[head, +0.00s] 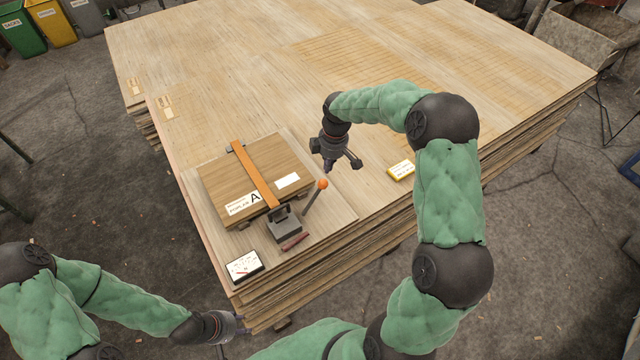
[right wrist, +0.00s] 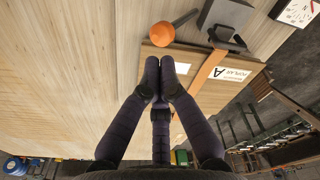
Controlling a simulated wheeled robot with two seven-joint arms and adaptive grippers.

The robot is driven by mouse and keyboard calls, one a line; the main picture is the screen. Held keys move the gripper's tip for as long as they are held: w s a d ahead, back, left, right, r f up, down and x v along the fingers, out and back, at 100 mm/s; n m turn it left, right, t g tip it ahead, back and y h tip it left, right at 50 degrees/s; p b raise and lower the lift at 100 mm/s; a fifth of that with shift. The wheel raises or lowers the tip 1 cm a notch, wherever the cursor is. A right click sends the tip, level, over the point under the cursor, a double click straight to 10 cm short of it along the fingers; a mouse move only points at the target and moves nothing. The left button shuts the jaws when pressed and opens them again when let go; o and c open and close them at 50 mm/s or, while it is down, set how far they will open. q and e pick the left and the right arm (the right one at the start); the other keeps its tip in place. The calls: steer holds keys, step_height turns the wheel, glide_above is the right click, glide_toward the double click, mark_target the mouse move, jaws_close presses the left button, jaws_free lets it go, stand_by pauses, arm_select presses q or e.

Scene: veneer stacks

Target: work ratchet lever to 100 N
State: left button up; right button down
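The ratchet (head: 284,222) is a dark block at the near end of an orange strap (head: 255,175) around a wooden board pack marked A (head: 222,188). Its lever (head: 313,198) tilts up to the right and ends in an orange knob (head: 322,184). A white gauge (head: 244,267) with a red needle lies at the near corner; its reading is too small to tell. In the right wrist view the knob (right wrist: 161,34) shows beyond the fingers. My left gripper (head: 233,335) looks open and empty, off the stack's near corner.
A red stick-like object (head: 294,242) lies in front of the ratchet. A yellow-edged card (head: 401,169) lies near the stack's right edge. The large veneer stack (head: 240,70) is mostly bare behind the pack. Bins (head: 52,20) stand at the far left.

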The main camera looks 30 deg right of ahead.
mark_target(325, 183)
steer(key=shift+f, duration=0.1)
steer(key=f+b, duration=0.1)
steer(key=f, duration=0.1)
steer(key=f+b, duration=0.4)
steer(key=shift+w+a+f, duration=0.15)
steer(key=shift+a+f, duration=0.1)
steer(key=shift+f, duration=0.3)
steer(key=shift+a, duration=0.1)
steer(key=shift+f, duration=0.15)
steer(key=shift+f+b, duration=0.55)
steer(key=shift+f, duration=0.1)
steer(key=shift+f+b, duration=0.7)
steer(key=shift+f, duration=0.65)
steer(key=shift+r, duration=0.15)
